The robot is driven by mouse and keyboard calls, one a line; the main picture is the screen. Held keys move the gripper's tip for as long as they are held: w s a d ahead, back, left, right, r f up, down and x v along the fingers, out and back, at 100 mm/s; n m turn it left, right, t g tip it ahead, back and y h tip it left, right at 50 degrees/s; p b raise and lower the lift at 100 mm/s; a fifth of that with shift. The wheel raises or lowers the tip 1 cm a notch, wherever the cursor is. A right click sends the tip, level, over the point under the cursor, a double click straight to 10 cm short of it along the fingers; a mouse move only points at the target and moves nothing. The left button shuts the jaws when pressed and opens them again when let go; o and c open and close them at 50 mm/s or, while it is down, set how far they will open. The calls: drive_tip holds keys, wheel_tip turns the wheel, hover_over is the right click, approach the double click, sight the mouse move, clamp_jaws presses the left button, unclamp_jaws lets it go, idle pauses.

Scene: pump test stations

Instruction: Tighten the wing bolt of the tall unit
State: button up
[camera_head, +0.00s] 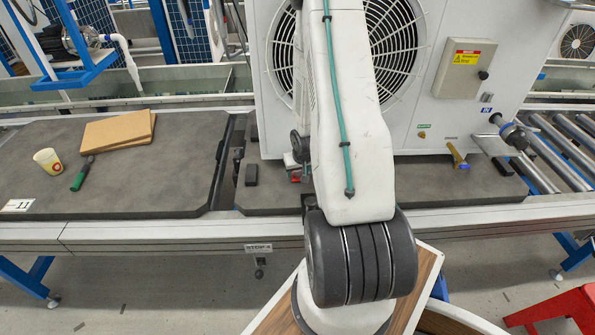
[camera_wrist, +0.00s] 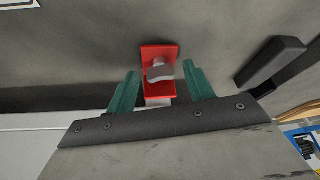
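The tall unit (camera_head: 420,125) is a large white cabinet with two round fan grilles, standing on a grey pallet behind my arm. In the wrist view a grey wing bolt (camera_wrist: 160,72) sits on a red bracket (camera_wrist: 158,53). My gripper (camera_wrist: 160,68) is open, with one green finger on each side of the bolt and a gap on both sides. In the head view my arm hides most of the gripper and the bolt. A small red part (camera_head: 295,178) shows beside my arm at the unit's foot; I cannot tell if it is the same bracket.
On the left pallet (camera_head: 120,190) are a cup (camera_head: 47,161), a green-handled tool (camera_head: 82,174) and brown boards (camera_head: 118,130). A black block (camera_wrist: 272,62) stands right of the fingers. A pipe fitting (camera_head: 512,135) and rollers (camera_head: 560,145) are on the right.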

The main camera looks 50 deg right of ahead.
drive_tip(key=c, duration=0.9)
drive_tip(key=shift+o, duration=0.2)
drive_tip(key=shift+w+m+g+h, duration=0.1)
drive_tip(key=shift+m+g+h, duration=0.35)
drive_tip(key=shift+m, duration=1.05)
drive_tip(key=o, duration=1)
drive_tip(key=shift+a, duration=0.1)
drive_tip(key=shift+r, duration=0.1)
drive_tip(key=shift+v, duration=3.8)
